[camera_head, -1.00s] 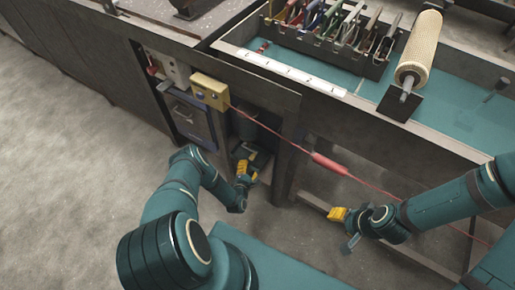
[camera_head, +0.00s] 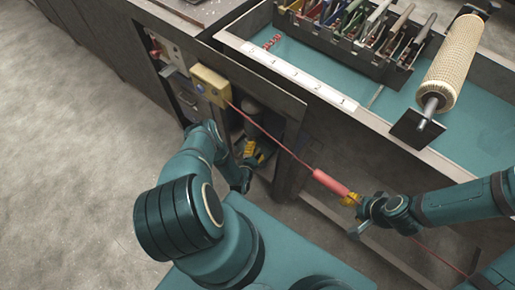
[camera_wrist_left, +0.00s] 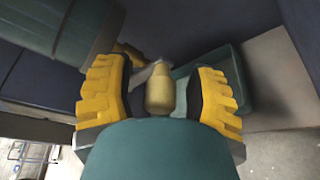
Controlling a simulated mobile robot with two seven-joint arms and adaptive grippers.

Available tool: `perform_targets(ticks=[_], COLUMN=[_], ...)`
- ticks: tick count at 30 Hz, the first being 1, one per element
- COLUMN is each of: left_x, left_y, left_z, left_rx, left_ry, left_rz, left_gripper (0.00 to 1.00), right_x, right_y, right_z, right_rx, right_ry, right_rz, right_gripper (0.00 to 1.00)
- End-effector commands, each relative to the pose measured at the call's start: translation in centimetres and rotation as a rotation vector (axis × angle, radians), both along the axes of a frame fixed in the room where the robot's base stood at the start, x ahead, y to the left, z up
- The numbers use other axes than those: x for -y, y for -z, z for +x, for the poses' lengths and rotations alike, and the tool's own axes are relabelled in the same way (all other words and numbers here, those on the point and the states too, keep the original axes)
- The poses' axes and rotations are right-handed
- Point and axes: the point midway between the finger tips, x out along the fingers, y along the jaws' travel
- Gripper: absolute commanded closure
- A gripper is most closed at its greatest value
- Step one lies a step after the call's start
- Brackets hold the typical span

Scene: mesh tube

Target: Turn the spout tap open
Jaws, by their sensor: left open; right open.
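In the left wrist view, a pale yellow, bottle-shaped piece (camera_wrist_left: 160,92) with a whitish neck lies between the fingers of my left gripper (camera_wrist_left: 158,80). It looks like the tap's handle, with a brass-coloured part (camera_wrist_left: 130,52) beside it, near a dark green rounded body (camera_wrist_left: 60,28). The fingers stand apart on both sides of it, with gaps visible. In the head view my left gripper (camera_head: 255,154) is inside the cabinet opening below a grey cylindrical container (camera_head: 252,106); the tap cannot be made out there. My right gripper (camera_head: 350,198) is open beside a red grip.
The red grip (camera_head: 330,184) hangs on a red cord running from a yellow box (camera_head: 211,86). A green tray (camera_wrist_left: 230,75) lies beside the tap area. The bench (camera_head: 290,70) above holds a tool rack (camera_head: 345,35) and a mesh roller (camera_head: 455,60). Cabinet walls surround my left gripper closely.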

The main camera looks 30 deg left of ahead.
Motion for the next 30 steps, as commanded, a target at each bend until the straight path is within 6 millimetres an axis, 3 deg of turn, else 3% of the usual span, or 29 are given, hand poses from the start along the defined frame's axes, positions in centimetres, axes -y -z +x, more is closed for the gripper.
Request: perform_targets(ticks=[5,9,10,22,30], left_x=[0.0,0.0,0.0,-0.1,-0.2], left_y=[0.0,0.0,0.0,-0.2,-1.1], left_z=[0.0,0.0,0.0,0.1,0.2], left_rx=[0.000,0.000,0.000,0.001,-0.006], left_ry=[0.000,0.000,0.000,0.000,-0.002], left_rz=[0.000,0.000,0.000,-0.013,-0.132], left_gripper=[0.45,0.95,1.00,1.00,1.00], right_x=[0.0,0.0,0.0,0.0,0.0], right_y=[0.0,0.0,0.0,0.0,0.0], right_z=[0.0,0.0,0.0,0.0,0.0], right_rx=[0.000,0.000,0.000,0.000,0.000], right_ry=[0.000,0.000,0.000,0.000,0.000], right_rz=[0.000,0.000,0.000,0.000,0.000], right_gripper=[0.53,0.53,0.53,0.53,0.53])
